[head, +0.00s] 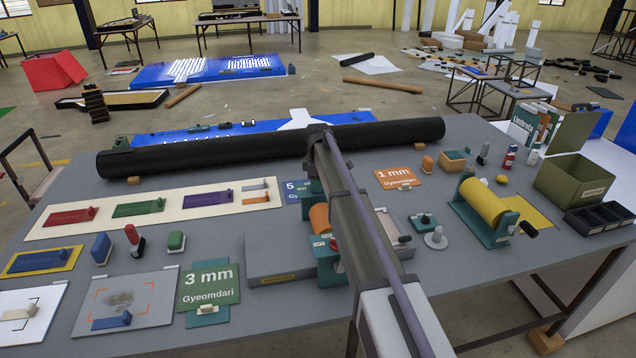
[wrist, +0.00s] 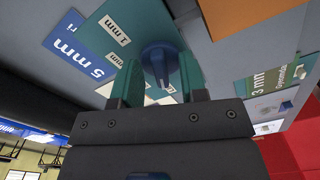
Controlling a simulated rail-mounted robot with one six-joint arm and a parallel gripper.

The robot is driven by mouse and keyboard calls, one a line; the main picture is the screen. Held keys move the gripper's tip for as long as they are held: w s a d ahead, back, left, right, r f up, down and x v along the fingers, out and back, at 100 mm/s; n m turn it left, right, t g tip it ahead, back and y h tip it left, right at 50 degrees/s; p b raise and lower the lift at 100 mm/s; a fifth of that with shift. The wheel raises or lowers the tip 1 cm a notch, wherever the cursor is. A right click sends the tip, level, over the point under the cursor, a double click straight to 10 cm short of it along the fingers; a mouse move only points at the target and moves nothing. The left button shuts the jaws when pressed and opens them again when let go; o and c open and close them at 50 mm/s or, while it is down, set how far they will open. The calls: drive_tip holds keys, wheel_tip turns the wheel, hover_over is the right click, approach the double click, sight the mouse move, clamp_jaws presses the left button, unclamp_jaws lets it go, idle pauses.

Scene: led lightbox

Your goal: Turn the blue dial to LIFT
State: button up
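The blue dial (wrist: 158,54) is in the wrist view, on a teal panel (wrist: 150,20) with small white labels. One label reads "1 mm"; others are partly hidden or too small to read, and I cannot make out LIFT. A raised ridge crosses the dial's face. My gripper (wrist: 160,66) has its two teal fingers apart, one on each side of the dial. I cannot tell whether they touch it. In the head view my arm hides the dial and most of the teal device (head: 327,262) with its orange roller (head: 319,219).
A green "3 mm" card (head: 208,286), an orange "1 mm" card (head: 398,178) and a grey block (head: 275,262) lie around the device. A long black roll (head: 220,150) lies behind it. A yellow roller device (head: 484,208) stands to the right.

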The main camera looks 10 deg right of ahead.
wheel_tip(320, 180, up, 11)
drive_tip(key=p, duration=1)
drive_tip(key=shift+p, duration=0.4)
drive_tip(key=shift+f, duration=0.1)
